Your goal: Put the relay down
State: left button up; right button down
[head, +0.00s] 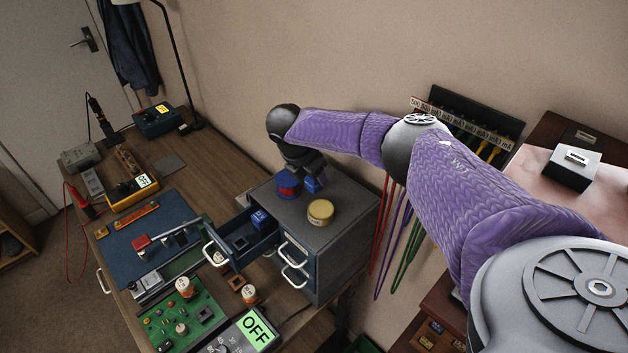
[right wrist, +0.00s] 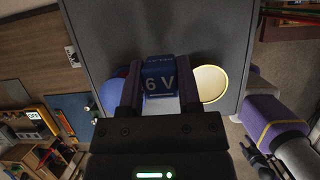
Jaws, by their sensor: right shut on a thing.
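My right gripper (head: 305,172) is shut on a blue relay (head: 313,185), over the top of the grey drawer cabinet (head: 345,196). In the right wrist view, the relay (right wrist: 159,76) is between the two fingers and its face reads "6 V". I cannot tell whether its underside touches the cabinet top. A blue and red round tin (head: 288,186) is close to its left, and a round yellow tin (head: 320,212) is on the other side.
The cabinet's upper drawer (head: 232,247) is open, with a blue block (head: 260,219) in it. A green circuit board (head: 182,318), a display reading OFF (head: 256,329) and a blue mat (head: 130,240) lie on the bench. Coloured leads hang right of the cabinet.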

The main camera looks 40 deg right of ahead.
jog(key=shift+f, duration=0.85)
jog(key=shift+r, duration=0.35)
jog(key=c, duration=0.7)
grip_release()
jog(key=shift+f, duration=0.15)
jog(key=o, duration=0.4)
